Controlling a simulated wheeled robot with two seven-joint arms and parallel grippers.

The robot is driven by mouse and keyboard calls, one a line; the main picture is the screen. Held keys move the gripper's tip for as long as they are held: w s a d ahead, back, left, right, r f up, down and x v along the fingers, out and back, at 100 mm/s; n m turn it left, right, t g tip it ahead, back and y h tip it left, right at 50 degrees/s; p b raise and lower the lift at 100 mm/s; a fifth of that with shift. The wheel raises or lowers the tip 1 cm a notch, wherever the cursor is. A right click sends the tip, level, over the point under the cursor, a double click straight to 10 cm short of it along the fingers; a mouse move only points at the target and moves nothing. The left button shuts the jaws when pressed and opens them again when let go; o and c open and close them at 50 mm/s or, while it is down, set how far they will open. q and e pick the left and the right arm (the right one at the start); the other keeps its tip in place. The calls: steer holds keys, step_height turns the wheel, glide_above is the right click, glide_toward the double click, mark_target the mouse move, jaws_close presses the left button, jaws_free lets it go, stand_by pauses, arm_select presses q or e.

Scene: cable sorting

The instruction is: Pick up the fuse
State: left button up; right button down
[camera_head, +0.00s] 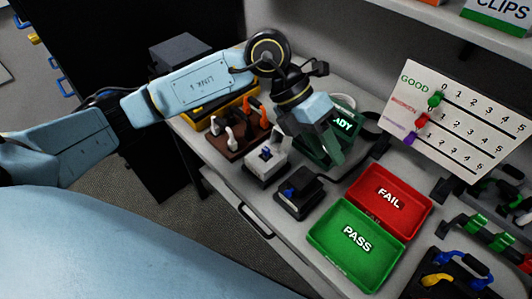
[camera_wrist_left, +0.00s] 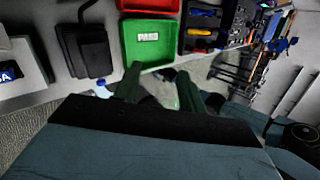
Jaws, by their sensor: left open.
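I cannot clearly make out a fuse in either view. My left gripper (camera_head: 332,150) reaches over the bench from the left, pointing down in front of the device with a lit screen (camera_head: 342,122). Its dark green fingers also show in the left wrist view (camera_wrist_left: 160,82), spread apart. They are open, with a pale surface visible between them and no clearly held object. A white box (camera_head: 262,168) with a small blue part stands left of the fingers, and a black box (camera_head: 297,200) with a blue part stands below them. My right gripper is not identifiable.
A red FAIL tray (camera_head: 424,219) and green PASS tray (camera_head: 365,279) sit to the right. A brown rack (camera_head: 228,146) holds several plugs at left. A white GOOD counter board (camera_head: 470,110) stands behind. Cables and clips crowd the right end.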

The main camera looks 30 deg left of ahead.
arm_select(q)
steer(key=w+a+n+t+y, duration=0.1)
steer(key=w+a+y, duration=0.1)
steer(key=a+y, duration=0.35)
steer(key=w+a+n+y, duration=0.1)
steer(key=w+a+y, duration=0.2)
steer(key=a, duration=0.6)
glide_above(266, 149)
steer(key=shift+h, duration=0.25)
step_height(266, 149, down, 7)
steer(key=shift+s+a+f, duration=0.1)
steer(key=shift+a+f, duration=0.05)
steer(key=shift+f, duration=3.05)
jaws_close()
